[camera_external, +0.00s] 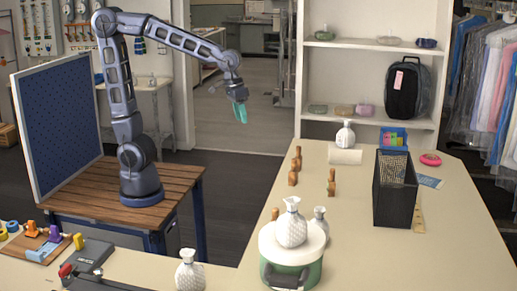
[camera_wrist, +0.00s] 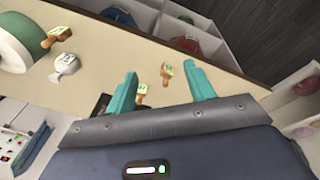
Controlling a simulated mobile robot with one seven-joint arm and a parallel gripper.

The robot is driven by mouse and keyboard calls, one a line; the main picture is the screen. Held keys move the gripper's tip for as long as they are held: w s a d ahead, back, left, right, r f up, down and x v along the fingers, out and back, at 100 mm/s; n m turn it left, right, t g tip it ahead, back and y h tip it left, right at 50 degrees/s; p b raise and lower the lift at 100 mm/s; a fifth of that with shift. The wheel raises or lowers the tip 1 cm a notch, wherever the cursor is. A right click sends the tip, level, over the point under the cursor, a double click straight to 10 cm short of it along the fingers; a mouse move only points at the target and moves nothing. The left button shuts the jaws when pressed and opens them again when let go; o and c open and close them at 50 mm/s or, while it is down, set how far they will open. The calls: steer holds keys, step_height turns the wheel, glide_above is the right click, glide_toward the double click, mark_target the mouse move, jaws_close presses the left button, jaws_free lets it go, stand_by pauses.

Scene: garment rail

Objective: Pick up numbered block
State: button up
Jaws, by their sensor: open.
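Several small brown wooden blocks stand on the beige table in the external view, including one at the back left (camera_external: 297,154), one just in front of it (camera_external: 292,177) and one farther right (camera_external: 331,183). In the wrist view, similar blocks have pale green tops with dark marks too small to read. One block (camera_wrist: 166,72) appears between the fingers, another (camera_wrist: 142,88) by the left finger, and a third (camera_wrist: 56,36) at upper left. I cannot tell which is the numbered block. My gripper (camera_external: 240,112) is open and empty, high above the floor left of the table; its teal fingers frame the wrist view (camera_wrist: 160,69).
A green-sided round container (camera_external: 305,272) with a white patterned bottle (camera_external: 291,225) on top stands at the table's front. Another bottle (camera_external: 320,221) is beside it. A black mesh bin (camera_external: 394,205) stands right of the blocks. A white roll (camera_external: 345,157) lies behind them.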

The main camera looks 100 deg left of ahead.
steer(key=w+a+f+n+g, duration=0.1)
steer(key=w+a+f+n, duration=0.15)
steer(key=w, duration=0.25)
steer(key=w+a+f+n, duration=0.1)
steer(key=w+f, duration=0.2)
steer(key=w, duration=0.3)
steer(key=n+g, duration=0.1)
steer(key=n, duration=0.3)
glide_above(294, 170)
steer(key=a, duration=0.1)
steer(key=shift+m, duration=0.25)
step_height(294, 170, down, 8)
steer(key=shift+r, duration=0.1)
steer(key=shift+s+f, duration=0.15)
steer(key=shift+f, duration=5.35)
steer(key=shift+c, duration=0.4)
jaws_close()
